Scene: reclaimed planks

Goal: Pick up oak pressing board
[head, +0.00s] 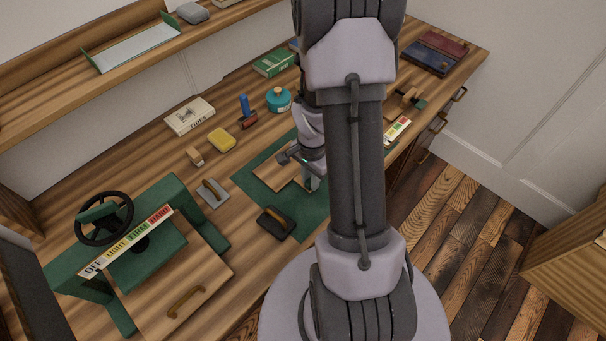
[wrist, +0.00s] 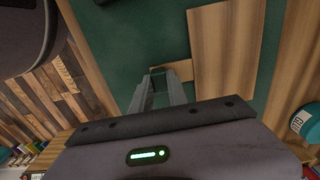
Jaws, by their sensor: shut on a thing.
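The oak pressing board (head: 272,174) is a flat, light-brown wooden board over the green mat (head: 310,222), partly hidden by my arm. In the wrist view the board (wrist: 226,55) shows to the right of my fingers, with a narrow wooden tab (wrist: 181,69) reaching toward them. My gripper (wrist: 158,74) is shut on this tab at its fingertips. I cannot tell whether the board touches the mat.
A dark block with a wooden handle (head: 276,223) is close in front of the board. A grey handled tool (head: 212,192), yellow sponge (head: 221,139) and teal jar (head: 278,100) stand around the mat. A green press with a wheel (head: 104,218) is at left.

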